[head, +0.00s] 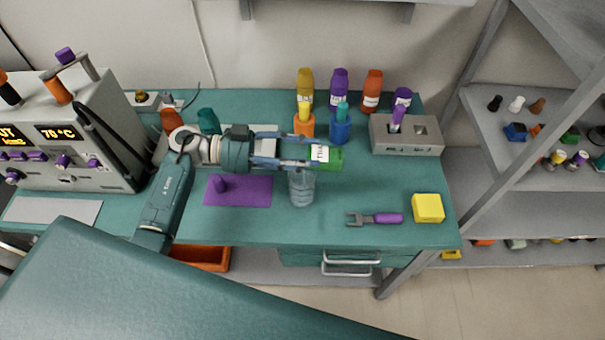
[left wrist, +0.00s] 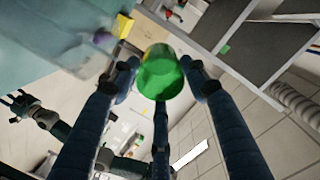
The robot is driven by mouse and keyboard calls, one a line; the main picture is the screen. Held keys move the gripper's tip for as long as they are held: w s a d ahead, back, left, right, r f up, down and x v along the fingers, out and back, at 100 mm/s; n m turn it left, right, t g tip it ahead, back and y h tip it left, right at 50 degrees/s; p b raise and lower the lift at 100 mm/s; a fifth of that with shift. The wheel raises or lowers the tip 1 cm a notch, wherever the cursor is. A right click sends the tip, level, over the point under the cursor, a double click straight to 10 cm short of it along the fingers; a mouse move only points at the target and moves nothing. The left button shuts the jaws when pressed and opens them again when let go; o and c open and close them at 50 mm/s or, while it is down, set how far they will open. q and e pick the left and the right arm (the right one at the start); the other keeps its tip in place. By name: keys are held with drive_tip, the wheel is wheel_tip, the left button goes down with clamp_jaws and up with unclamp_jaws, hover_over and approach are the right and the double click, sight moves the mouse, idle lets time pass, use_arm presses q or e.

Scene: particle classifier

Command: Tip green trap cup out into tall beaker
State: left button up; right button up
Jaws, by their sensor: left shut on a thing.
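My left gripper (head: 312,153) is shut on the green trap cup (head: 333,160), which has a white label. The label reads sideways, and the cup looks tipped over. In the left wrist view the green cup (left wrist: 161,74) sits between the fingers. The clear tall beaker (head: 301,188) stands on the bench just below and slightly left of the cup. The cup overlaps its top right in the picture; the exact gap cannot be told. What is inside the cup is not clear. A dark jointed arm, probably my right one, shows small at the left of the wrist view; its jaws are unclear.
A purple mat (head: 250,192) lies left of the beaker. A purple-handled tool (head: 376,219) and a yellow block (head: 428,208) lie to its right. Orange (head: 304,126) and blue (head: 340,130) holders and several bottles stand behind. A grey rack (head: 415,145) is at the back right.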

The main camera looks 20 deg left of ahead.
use_arm(q)
drive_tip(key=shift+a+f, duration=0.1)
drive_tip(key=shift+w+a, duration=0.15)
drive_tip(key=shift+h+b, duration=0.3)
drive_tip(key=shift+b, duration=0.2)
drive_tip(key=shift+a+b, duration=0.1)
drive_tip(key=shift+b, duration=0.2)
drive_tip(key=shift+s+h+b, duration=0.2)
drive_tip(key=shift+h+b, duration=0.1)
drive_tip(key=shift+w+t, duration=0.1)
drive_tip(key=shift+t, duration=0.2)
